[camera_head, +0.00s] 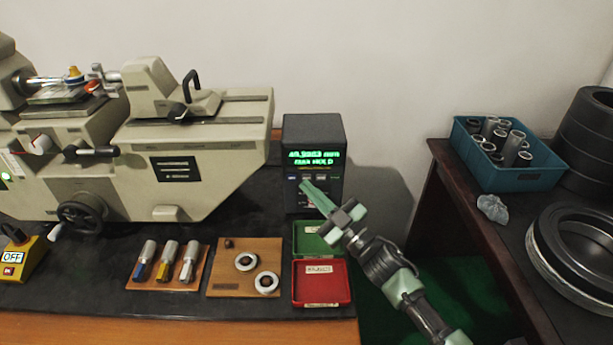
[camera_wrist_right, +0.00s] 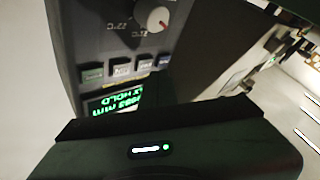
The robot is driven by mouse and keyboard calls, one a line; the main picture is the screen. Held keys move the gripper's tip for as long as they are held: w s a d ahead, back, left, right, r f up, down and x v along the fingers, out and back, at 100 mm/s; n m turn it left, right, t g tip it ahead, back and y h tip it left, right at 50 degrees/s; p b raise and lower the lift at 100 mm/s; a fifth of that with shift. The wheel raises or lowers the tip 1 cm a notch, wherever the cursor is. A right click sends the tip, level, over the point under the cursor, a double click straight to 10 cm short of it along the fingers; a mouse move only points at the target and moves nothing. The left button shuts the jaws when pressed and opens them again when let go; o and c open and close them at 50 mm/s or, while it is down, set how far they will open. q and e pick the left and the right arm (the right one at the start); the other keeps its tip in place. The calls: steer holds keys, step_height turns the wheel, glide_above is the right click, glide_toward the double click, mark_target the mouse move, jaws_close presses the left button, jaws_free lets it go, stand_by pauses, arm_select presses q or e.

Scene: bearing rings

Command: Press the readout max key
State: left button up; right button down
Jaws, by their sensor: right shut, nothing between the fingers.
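The readout (camera_head: 313,130) is a dark box standing at the back right of the bench, with green lit digits and a second line that seems to say MAX HOLD. A row of small keys (camera_head: 321,178) lies below its display. In the right wrist view the panel is upside down, with keys (camera_wrist_right: 120,69) beside the lit display (camera_wrist_right: 122,99). The key labels are too small to tell which is max. My right gripper (camera_head: 305,186) is shut and empty, its tips at the readout's front just below the keys. I cannot tell whether they touch. My left gripper is out of view.
A dial knob (camera_wrist_right: 160,18) is on the panel. A green tray (camera_head: 318,240) and a red tray (camera_head: 321,283) lie in front of the readout. A wooden board with rings (camera_head: 246,261) is left of them. The lathe (camera_head: 190,110) stands left of the readout.

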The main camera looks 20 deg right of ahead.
steer(key=shift+s, duration=0.15)
steer(key=shift+s+a+p, duration=0.25)
steer(key=shift+s+p, duration=0.05)
steer(key=shift+s, duration=0.45)
steer(key=shift+s+a+p, duration=0.2)
steer(key=shift+s+p, duration=0.15)
steer(key=shift+s, duration=0.45)
steer(key=shift+s+a+p, duration=0.25)
steer(key=shift+s+p, duration=0.05)
steer(key=shift+s, duration=0.45)
steer(key=shift+f, duration=0.1)
